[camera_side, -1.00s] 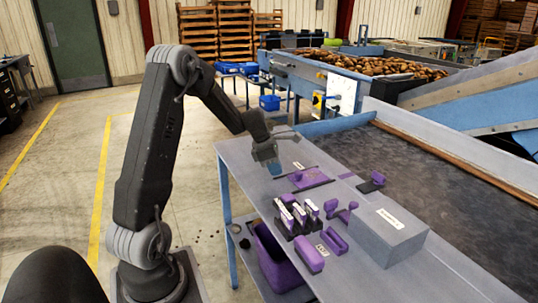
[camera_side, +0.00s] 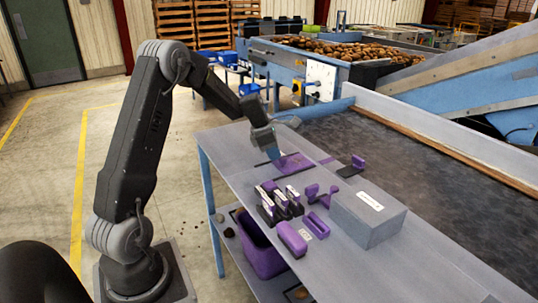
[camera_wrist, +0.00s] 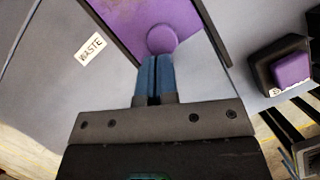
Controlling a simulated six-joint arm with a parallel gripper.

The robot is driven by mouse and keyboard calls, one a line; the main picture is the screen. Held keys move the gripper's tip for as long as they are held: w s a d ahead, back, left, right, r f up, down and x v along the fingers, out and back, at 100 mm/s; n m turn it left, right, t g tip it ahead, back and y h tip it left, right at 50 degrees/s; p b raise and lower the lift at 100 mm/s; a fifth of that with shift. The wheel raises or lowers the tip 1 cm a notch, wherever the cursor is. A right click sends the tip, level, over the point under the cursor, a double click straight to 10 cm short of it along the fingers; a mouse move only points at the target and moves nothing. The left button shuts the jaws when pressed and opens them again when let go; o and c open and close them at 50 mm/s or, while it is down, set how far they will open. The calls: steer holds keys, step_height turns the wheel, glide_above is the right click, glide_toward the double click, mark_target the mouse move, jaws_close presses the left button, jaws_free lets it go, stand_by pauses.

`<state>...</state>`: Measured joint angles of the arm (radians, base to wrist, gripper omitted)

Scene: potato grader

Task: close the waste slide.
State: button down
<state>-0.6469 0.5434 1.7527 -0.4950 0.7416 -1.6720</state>
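The waste slide (camera_side: 294,163) is a flat purple plate on the grey bench in the side view. In the wrist view the purple plate (camera_wrist: 130,18) lies between dark rails, with a round purple knob (camera_wrist: 162,40) near its edge. A bare grey area shows between the rails on the near side of the plate. A white "WASTE" label (camera_wrist: 90,48) is to the left. My gripper (camera_wrist: 155,58) points at the knob, its blue fingers together with only a thin dark line between them. The tips overlap the knob's near edge; contact is unclear. In the side view my gripper (camera_side: 274,157) hides the knob.
A black holder with a purple block (camera_wrist: 290,68) is at right in the wrist view. On the bench are labelled holders (camera_side: 275,203), a purple lever (camera_side: 356,165), a purple tray (camera_side: 316,223) and a grey box (camera_side: 368,212). A purple bin (camera_side: 262,252) sits below.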

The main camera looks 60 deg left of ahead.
steer(key=shift+f, duration=0.1)
steer(key=shift+s+a, duration=0.25)
steer(key=shift+s, duration=0.25)
steer(key=s, duration=0.1)
steer(key=s+a, duration=0.1)
steer(key=shift+s+a, duration=0.25)
steer(key=shift+s, duration=0.15)
steer(key=v, duration=1)
steer(key=d+r+m, duration=0.4)
steer(key=d+m, duration=0.1)
steer(key=d, duration=0.3)
steer(key=s+d+m+t+y, duration=0.1)
steer(key=s+d+m, duration=0.7)
steer(key=d+m, duration=0.3)
steer(key=s+d+r+m+y, duration=0.1)
steer(key=s+d+m, duration=0.8)
steer(key=m, duration=0.5)
steer(key=shift+s+d+r+m+t, duration=0.3)
steer(key=shift+s+d+t, duration=0.1)
steer(key=shift+d, duration=0.75)
